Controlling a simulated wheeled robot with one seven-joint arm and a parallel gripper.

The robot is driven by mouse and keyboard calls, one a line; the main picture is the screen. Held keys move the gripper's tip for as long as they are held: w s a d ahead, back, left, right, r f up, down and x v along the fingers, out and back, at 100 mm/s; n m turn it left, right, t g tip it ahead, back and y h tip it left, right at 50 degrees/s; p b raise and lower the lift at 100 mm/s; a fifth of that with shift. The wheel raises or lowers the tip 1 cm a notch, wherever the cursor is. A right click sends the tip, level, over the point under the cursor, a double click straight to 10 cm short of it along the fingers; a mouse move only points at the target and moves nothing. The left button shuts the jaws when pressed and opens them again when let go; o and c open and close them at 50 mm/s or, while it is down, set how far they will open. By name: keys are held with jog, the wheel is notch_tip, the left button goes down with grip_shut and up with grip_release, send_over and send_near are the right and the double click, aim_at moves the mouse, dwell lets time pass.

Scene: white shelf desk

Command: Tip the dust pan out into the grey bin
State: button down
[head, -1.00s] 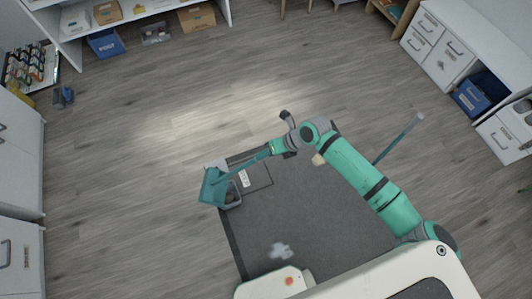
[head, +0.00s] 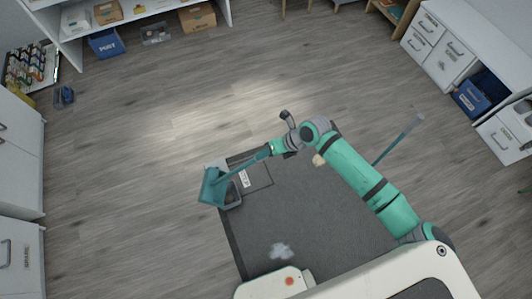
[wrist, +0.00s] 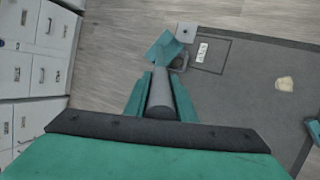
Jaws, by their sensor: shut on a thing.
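The teal dust pan (head: 212,187) is held out at the end of its long handle, over the left part of the grey bin (head: 233,195). The pan hides part of the bin. My gripper (head: 268,150) is shut on the pan's handle. In the wrist view the handle runs forward from between the fingers of my gripper (wrist: 159,98) to the pan (wrist: 165,47), with the bin (wrist: 181,62) beside and below it. I cannot tell whether anything is in the pan.
A dark grey mat (head: 290,215) lies on the wood floor, with a pale grey patch (head: 281,251) and a small beige thing (head: 318,160) on it. A teal-handled tool (head: 400,138) is to the right. White cabinets (head: 20,150) stand at the left.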

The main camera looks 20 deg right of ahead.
jog(key=w+a+r+g+h, duration=0.1)
jog(key=w+a, duration=0.4)
jog(key=a, duration=0.5)
jog(key=w+a+r+g+h, duration=0.1)
jog(key=w+a+r+h, duration=0.2)
jog(key=a, duration=0.7)
jog(key=w+a+r+g+h, duration=0.1)
jog(key=w+a+r, duration=0.4)
jog(key=w+a, duration=0.3)
jog(key=shift+w+a+r+h, duration=0.25)
jog(key=shift+a+h, duration=0.15)
jog(key=shift+a, duration=1.05)
dwell(0.5)
